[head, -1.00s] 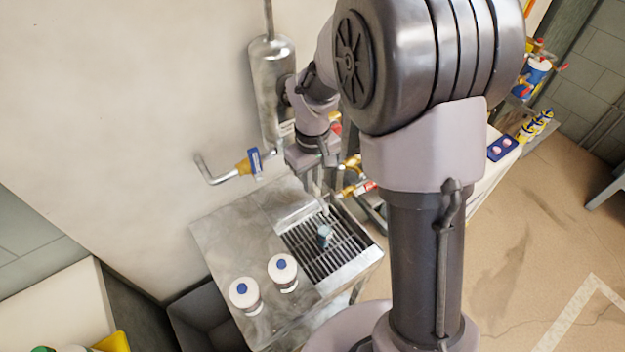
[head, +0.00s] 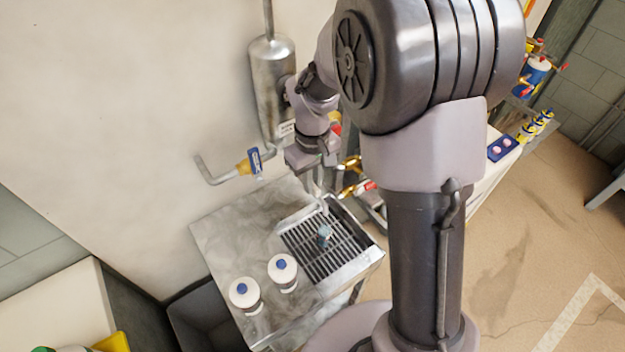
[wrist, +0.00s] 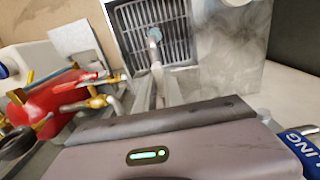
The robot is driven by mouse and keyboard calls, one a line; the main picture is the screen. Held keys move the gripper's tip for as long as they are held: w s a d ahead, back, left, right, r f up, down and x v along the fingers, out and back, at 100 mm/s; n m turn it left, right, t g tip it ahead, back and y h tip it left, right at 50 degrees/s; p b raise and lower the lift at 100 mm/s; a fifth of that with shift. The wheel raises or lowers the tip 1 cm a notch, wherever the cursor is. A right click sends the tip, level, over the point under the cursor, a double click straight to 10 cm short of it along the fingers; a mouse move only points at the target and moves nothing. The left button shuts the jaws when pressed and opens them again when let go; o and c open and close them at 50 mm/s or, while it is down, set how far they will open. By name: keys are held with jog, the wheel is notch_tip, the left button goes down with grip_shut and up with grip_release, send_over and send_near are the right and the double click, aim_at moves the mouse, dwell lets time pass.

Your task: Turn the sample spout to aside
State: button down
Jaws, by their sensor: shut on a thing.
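The sample spout (wrist: 153,45) is a pale, thin downward pipe. In the wrist view it runs out from between the two fingers of my gripper (wrist: 155,88), which is shut on it. In the head view my gripper (head: 318,184) hangs above the back of the sink grate (head: 318,250), and the spout's lower end (head: 325,207) shows just below it. The spout's upper part is hidden by my wrist. A small grey-blue vessel (head: 325,235) stands on the grate, close to the spout's end in both views.
A wall pipe with a blue-tagged brass valve (head: 250,162) is left of my gripper. A steel cylinder (head: 273,85) is behind it. Brass valves and a red body (wrist: 65,95) are close by.

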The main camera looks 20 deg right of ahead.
jog(key=shift+d+r+p, duration=0.15)
jog(key=shift+d+p, duration=0.05)
jog(key=shift+p, duration=0.1)
jog(key=d+n+p, duration=0.1)
jog(key=w+d+n, duration=0.1)
jog(key=n, duration=0.1)
jog(key=shift+p, duration=0.4)
jog(key=c, duration=1.4)
grip_release()
jog(key=shift+a, duration=0.1)
jog(key=shift+c, duration=0.2)
notch_tip(320, 180, up, 17)
jog(key=p, duration=0.5)
jog(key=shift+c, duration=0.2)
